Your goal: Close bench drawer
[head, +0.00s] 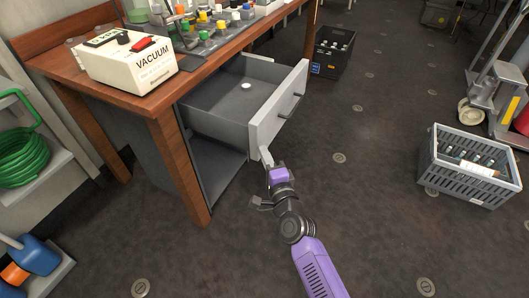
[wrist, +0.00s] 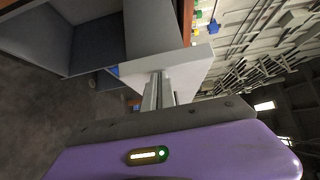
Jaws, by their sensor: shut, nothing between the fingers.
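The bench drawer (head: 232,97) is pulled well out from under the wooden bench (head: 157,104). Its light grey front (head: 279,108) has a dark bar handle (head: 291,104). A small white round object (head: 246,86) lies inside the drawer. My gripper (head: 265,157) is at the lower near corner of the drawer front. In the wrist view, the shut fingers (wrist: 158,92) point at the drawer front (wrist: 180,72) and reach it or nearly so; I cannot tell whether they touch. The gripper holds nothing.
A white vacuum box (head: 128,62) and several coloured caps stand on the bench. A dark crate (head: 333,52) is on the floor behind the drawer. A grey crate (head: 468,167) with bottles stands at right. A green hose (head: 25,140) is at left. The floor between is clear.

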